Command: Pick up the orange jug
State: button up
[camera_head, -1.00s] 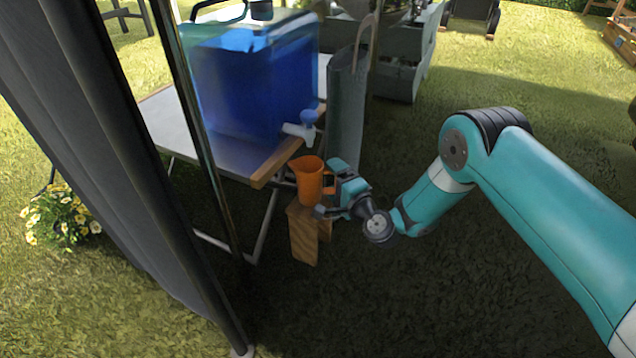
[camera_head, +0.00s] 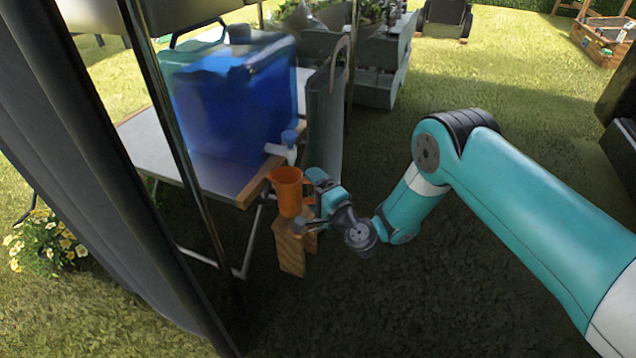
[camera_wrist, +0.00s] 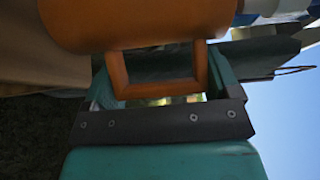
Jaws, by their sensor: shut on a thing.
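The orange jug (camera_head: 287,190) is upright at the top of a small wooden stand (camera_head: 291,249), near the table corner. I cannot tell whether its base touches the stand. My gripper (camera_head: 316,190) is at the jug's right side, shut on its handle. In the wrist view the jug's body (camera_wrist: 140,20) fills the top, and its squared handle (camera_wrist: 158,84) sits between the fingers of my gripper (camera_wrist: 160,92).
A blue water container (camera_head: 235,95) with a white tap (camera_head: 281,152) stands on the table (camera_head: 150,140), just above and left of the jug. A grey pole (camera_head: 180,150) and dark curtain stand at left. A tall grey bag (camera_head: 325,120) is behind.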

aim_at(296, 196)
jog(key=s+p, duration=0.1)
jog(key=s, duration=0.1)
jog(key=s+a+p, duration=0.1)
jog(key=s, duration=0.1)
jog(key=s+a+p, duration=0.1)
jog(key=shift+s+r+p, duration=0.25)
jog(key=shift+s+p, duration=0.15)
jog(key=shift+a+r+p, duration=0.1)
jog(key=shift+p, duration=0.65)
jog(key=s+p, duration=0.1)
jog(key=p, duration=0.2)
jog(key=s+p, duration=0.1)
jog(key=p, duration=0.2)
jog(key=shift+s+a+p, duration=0.1)
jog(key=shift+a+p, duration=0.25)
jog(key=s+a+p, duration=0.2)
jog(key=s+p, duration=0.2)
jog(key=s, duration=0.3)
jog(key=shift+a+f, duration=0.3)
